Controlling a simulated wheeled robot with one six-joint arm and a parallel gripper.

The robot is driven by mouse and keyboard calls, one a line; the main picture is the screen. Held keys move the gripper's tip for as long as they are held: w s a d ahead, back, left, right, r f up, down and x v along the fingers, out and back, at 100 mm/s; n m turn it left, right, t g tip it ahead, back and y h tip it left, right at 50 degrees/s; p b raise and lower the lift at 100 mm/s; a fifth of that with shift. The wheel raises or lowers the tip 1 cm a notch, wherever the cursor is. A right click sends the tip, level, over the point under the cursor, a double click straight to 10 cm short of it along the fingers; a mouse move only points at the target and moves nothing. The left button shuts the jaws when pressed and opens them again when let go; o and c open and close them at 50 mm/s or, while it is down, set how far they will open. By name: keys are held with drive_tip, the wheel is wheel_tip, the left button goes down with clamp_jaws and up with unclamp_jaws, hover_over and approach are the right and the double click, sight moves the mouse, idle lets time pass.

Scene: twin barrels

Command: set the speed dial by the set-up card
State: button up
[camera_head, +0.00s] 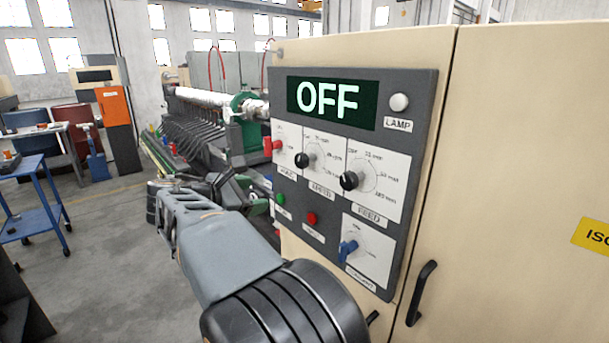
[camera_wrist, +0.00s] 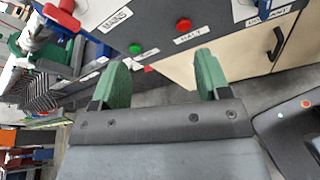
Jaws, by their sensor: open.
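The speed dial (camera_head: 303,160) is a black knob on a white plate in the grey control panel (camera_head: 330,228), in the head view. Its scale figures are too small to read surely. The display (camera_head: 331,101) above it reads OFF. I cannot make out a set-up card in either view. My gripper (camera_wrist: 163,78) is open and empty, its two green fingers apart in the wrist view. It points at the lower panel, near the green button (camera_wrist: 135,48) and the red HALT button (camera_wrist: 183,25). It touches nothing that I can see. The speed dial is not in the wrist view.
The red MAINS switch (camera_head: 273,144) is left of the speed dial, the black feed knob (camera_head: 349,180) right of it. A blue coolant knob (camera_head: 348,248) sits lower. A door handle (camera_head: 421,293) juts out at right.

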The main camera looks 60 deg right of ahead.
sight(298, 162)
drive_tip(key=s+d+r+g+h, duration=0.1)
drive_tip(key=d, duration=0.4)
drive_tip(key=s+d+r+n+g+h, duration=0.1)
drive_tip(key=d, duration=0.5)
drive_tip(key=s+d+r+h, duration=0.1)
drive_tip(key=s+d, duration=0.1)
drive_tip(key=d, duration=0.4)
drive_tip(key=shift+r+g+p, duration=0.35)
drive_tip(key=shift+g, duration=0.05)
drive_tip(key=c, duration=0.9)
